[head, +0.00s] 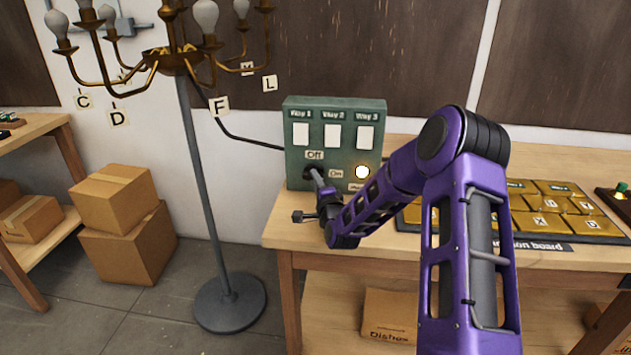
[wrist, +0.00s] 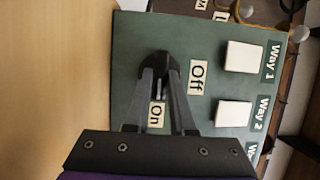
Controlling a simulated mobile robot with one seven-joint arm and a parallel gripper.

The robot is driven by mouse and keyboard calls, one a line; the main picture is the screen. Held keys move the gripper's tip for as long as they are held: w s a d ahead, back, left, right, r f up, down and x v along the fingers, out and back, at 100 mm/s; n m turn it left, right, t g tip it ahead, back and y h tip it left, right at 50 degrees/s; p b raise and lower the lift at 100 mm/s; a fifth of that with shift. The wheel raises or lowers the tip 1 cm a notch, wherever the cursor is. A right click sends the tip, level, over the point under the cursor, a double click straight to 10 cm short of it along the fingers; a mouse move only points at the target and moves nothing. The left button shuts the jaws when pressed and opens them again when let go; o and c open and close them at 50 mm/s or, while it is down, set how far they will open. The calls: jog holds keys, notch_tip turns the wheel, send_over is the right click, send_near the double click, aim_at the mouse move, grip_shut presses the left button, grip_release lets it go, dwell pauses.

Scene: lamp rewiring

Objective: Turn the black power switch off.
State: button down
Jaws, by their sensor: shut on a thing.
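The green control box (head: 335,110) stands on the wooden bench in the head view and fills the middle of the wrist view (wrist: 137,45). Its black power switch (head: 308,172) is low on the left of the front face. My gripper (head: 317,178) reaches it from the front right. In the wrist view my gripper's fingers (wrist: 161,78) converge and are shut on the black power switch (wrist: 162,58). The "Off" label (wrist: 197,77) and the "On" label (wrist: 156,115) are beside the fingers. The fingers hide most of the switch, so I cannot tell its position.
A round light (head: 362,172) on the box glows pale yellow. White switches (head: 333,135) sit above. A brass lamp (head: 185,130) with several bulbs stands left, its cable running to the box. A gold board (head: 545,222) lies right. Cardboard boxes (head: 125,245) stand on the floor.

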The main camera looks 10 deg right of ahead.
dwell(0.4)
jog(key=n+g+b, duration=0.1)
jog(key=n, duration=0.1)
jog(key=n+g+h+b, duration=0.1)
jog(key=n, duration=0.1)
jog(key=shift+a+r+n, duration=0.15)
jog(key=shift+n, duration=0.25)
jog(key=n, duration=0.1)
jog(key=n+g+h+b, duration=0.1)
jog(key=n, duration=0.1)
jog(key=shift+a+r, duration=0.15)
jog(key=shift+r, duration=0.1)
jog(key=shift+w+a+r+n+g+h+p, duration=0.1)
jog(key=shift+r+n+g+h+p, duration=0.15)
jog(key=shift+n+g+h, duration=0.65)
jog(key=shift+n+p, duration=0.8)
jog(key=shift+p, duration=0.05)
jog(key=shift+a+n+h+p, duration=0.1)
jog(key=shift+n+h+p, duration=0.4)
jog(key=shift+p, duration=0.3)
jog(key=shift+f+n+h+p, duration=0.1)
jog(key=shift+n+h+p, duration=0.45)
jog(key=shift+p, duration=0.55)
